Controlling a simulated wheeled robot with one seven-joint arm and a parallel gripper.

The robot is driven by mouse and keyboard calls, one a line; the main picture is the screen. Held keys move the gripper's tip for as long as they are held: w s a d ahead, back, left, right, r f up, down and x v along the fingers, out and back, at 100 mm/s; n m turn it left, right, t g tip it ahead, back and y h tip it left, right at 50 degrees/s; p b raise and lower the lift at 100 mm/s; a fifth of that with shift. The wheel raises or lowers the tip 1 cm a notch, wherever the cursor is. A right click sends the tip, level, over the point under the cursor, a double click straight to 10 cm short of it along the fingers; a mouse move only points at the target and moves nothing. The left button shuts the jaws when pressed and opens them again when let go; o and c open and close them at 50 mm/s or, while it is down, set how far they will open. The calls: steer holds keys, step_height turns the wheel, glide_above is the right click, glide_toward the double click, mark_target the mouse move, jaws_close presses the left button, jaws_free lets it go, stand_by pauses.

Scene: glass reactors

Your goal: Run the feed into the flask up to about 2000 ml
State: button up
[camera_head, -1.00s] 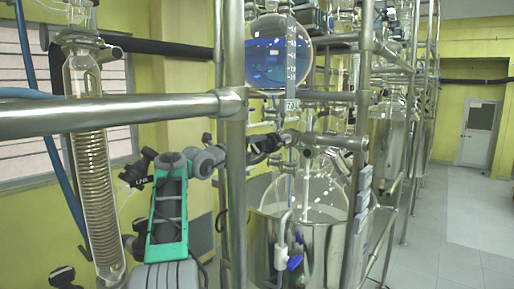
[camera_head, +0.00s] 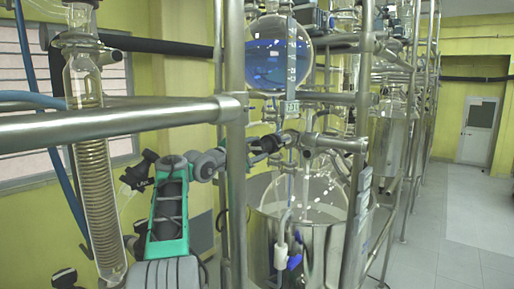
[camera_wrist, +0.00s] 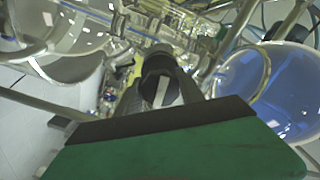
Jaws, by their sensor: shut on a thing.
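A round glass feed vessel (camera_head: 268,68) holds blue liquid high in the frame; it also shows at the right of the wrist view (camera_wrist: 280,90). A marked scale strip (camera_head: 291,55) stands in front of it. The large glass flask (camera_head: 318,192) sits below in a steel bath (camera_head: 327,250); its contents look clear and I cannot read its level. My gripper (camera_head: 284,141) reaches the glass line between the two vessels and is shut on a small valve part there. In the wrist view my gripper (camera_wrist: 162,72) hides most of that part.
A thick steel rail (camera_head: 110,125) and upright post (camera_head: 235,150) stand close in front of my arm. A coiled glass condenser (camera_head: 95,190) hangs at the left. Open floor (camera_head: 470,225) lies at the right.

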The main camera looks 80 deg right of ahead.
steer(key=n+p, duration=0.1)
steer(key=n, duration=0.3)
steer(key=shift+n, duration=0.4)
steer(key=n+p, duration=0.1)
steer(key=n, duration=0.2)
steer(key=shift+n, duration=0.3)
steer(key=n+p, duration=0.2)
steer(key=n, duration=0.2)
steer(key=shift+s+a, duration=0.1)
steer(key=shift+f+n+p, duration=0.1)
steer(key=shift+n+p, duration=0.75)
steer(key=shift+n, duration=1.45)
steer(key=shift+s, duration=0.1)
steer(key=o, duration=1.4)
